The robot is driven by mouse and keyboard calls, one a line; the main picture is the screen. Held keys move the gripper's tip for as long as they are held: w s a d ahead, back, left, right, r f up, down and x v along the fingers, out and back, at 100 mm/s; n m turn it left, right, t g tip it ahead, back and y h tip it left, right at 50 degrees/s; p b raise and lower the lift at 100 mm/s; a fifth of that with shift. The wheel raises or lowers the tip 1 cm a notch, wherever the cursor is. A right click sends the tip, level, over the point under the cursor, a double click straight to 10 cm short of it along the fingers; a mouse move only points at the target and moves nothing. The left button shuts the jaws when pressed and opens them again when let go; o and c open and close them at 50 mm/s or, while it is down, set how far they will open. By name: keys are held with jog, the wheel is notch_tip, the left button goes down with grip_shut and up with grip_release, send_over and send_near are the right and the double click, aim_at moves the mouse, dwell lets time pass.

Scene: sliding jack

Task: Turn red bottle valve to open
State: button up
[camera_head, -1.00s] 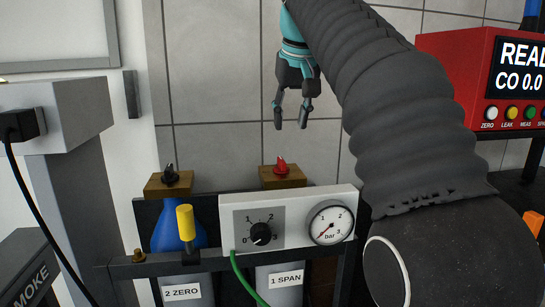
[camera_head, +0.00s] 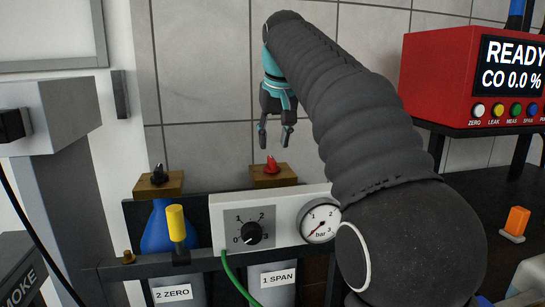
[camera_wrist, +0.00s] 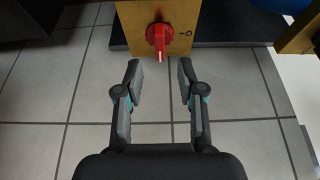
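The red bottle valve (camera_head: 272,165) is a small red knob on a brass block (camera_head: 273,180) on top of the bottle labelled 1 SPAN (camera_head: 278,280). In the wrist view the red knob (camera_wrist: 159,38) is a lever pointing toward my gripper, on the brass face, with an "O" mark to its right. My gripper (camera_head: 273,143) hangs just above the valve in the head view. In the wrist view my gripper (camera_wrist: 160,68) is open, with its fingertips on either side of the lever's line, short of the knob. Nothing is between the fingers.
A black knob (camera_head: 158,174) on a brass block tops the blue 2 ZERO bottle to the left. A yellow-topped post (camera_head: 176,222) and a white regulator panel with dial (camera_head: 252,232) and gauge (camera_head: 320,220) stand in front. A red analyzer (camera_head: 440,75) reads READY at right.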

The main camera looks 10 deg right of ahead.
aim_at(272, 158)
jog(key=shift+b+x, duration=0.5)
jog(key=shift+x, duration=2.25)
grip_shut()
